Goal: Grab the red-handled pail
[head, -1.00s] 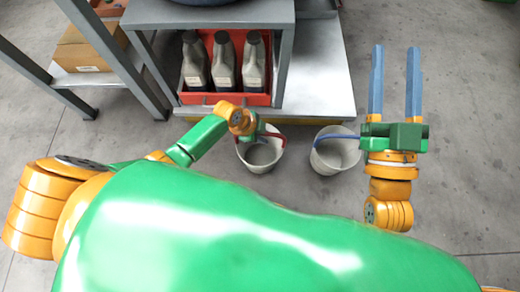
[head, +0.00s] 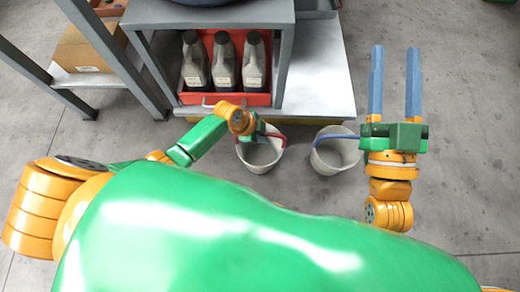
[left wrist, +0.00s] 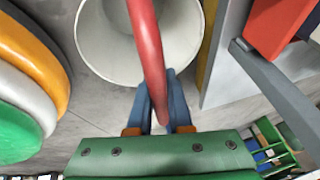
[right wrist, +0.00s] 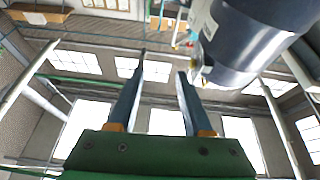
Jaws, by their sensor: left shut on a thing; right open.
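The red-handled pail (head: 262,156) is a whitish bucket on the floor in front of the shelf unit. Its red handle (left wrist: 147,55) runs between the blue fingers of my left gripper (left wrist: 160,100) in the left wrist view. My left gripper is shut on this handle, above the pail's rim; in the head view the fingers are mostly hidden by the wrist. A second whitish pail with a blue handle (head: 335,152) stands just to the right. My right gripper (head: 395,85) is open and empty, to the right of both pails.
A cardboard box (head: 85,50) sits on a rack at the left. The floor at the right is clear.

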